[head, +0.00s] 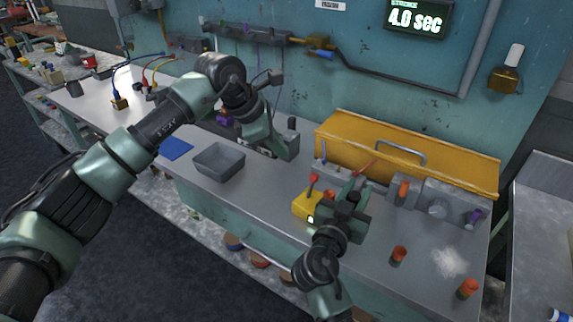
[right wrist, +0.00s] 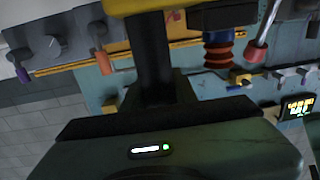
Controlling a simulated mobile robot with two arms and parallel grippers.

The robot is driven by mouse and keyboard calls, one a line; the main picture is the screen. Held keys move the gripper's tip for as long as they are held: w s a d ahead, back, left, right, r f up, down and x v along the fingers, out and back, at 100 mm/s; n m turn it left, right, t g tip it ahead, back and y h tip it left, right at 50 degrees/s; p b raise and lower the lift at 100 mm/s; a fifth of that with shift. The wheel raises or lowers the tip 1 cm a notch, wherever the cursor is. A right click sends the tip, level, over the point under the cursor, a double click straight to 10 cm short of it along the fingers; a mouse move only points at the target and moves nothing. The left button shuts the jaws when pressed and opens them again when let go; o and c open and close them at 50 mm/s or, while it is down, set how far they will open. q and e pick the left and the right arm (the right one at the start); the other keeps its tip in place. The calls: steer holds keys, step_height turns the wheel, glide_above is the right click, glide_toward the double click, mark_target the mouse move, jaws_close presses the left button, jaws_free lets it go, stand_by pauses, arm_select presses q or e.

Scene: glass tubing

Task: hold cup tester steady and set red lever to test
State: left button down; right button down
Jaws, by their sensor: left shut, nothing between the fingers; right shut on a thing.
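The cup tester is a small yellow box (head: 303,206) with a lit green-white spot, on the bench in the head view. A red-tipped lever (head: 313,179) stands up from its top. My right gripper (head: 338,208) is at the tester's right side, shut on it and partly covering it. In the right wrist view, yellow body (right wrist: 122,6) shows at the top edge beyond my finger; a ribbed blue and red piece (right wrist: 218,48) and a metal rod with a red end (right wrist: 258,52) are beside it. My left gripper (head: 280,146) is shut and empty, up and left of the tester, apart from the lever.
A grey bin (head: 219,162) and a blue mat (head: 175,149) lie left of the tester. A yellow case (head: 400,150) stands behind it. Orange-topped pieces (head: 399,254) and a white powdery patch (head: 450,262) are to the right. A wall display (head: 416,20) reads 4.0 sec.

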arm_select(q)
steer(key=r, duration=0.2)
steer(key=w+r, duration=0.1)
steer(key=r, duration=0.2)
arm_select(e)
steer(key=c, duration=1)
jaws_free()
steer(key=shift+c, duration=0.2)
arm_select(q)
steer(key=shift+f, duration=0.1)
